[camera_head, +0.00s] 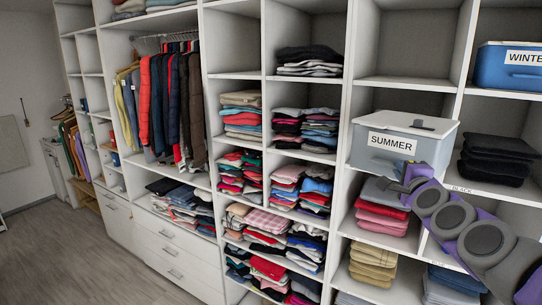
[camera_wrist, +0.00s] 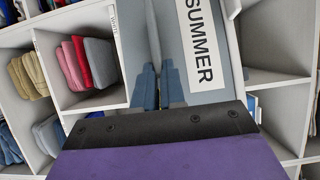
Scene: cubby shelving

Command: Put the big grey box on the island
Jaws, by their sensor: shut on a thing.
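The big grey box (camera_head: 385,157) has a white lid and a SUMMER label. It is at a middle cubby of the shelving, right of centre in the head view; I cannot tell whether it still rests on the shelf. Its grey front also fills the upper middle of the wrist view (camera_wrist: 177,50), with the label turned sideways. My gripper (camera_head: 398,184) is at the lower front of the box. In the wrist view its two blue-grey fingers (camera_wrist: 159,84) are shut on a thin grey ridge of the box beside the label. The island is not in view.
A blue WINTER box (camera_head: 508,70) sits in an upper cubby at the right. Dark folded clothes (camera_head: 496,158) lie right of the grey box. Red and pink folded clothes (camera_head: 382,212) lie below it. Hanging jackets (camera_head: 165,105) are at the left. Wooden floor (camera_head: 70,255) is clear at the lower left.

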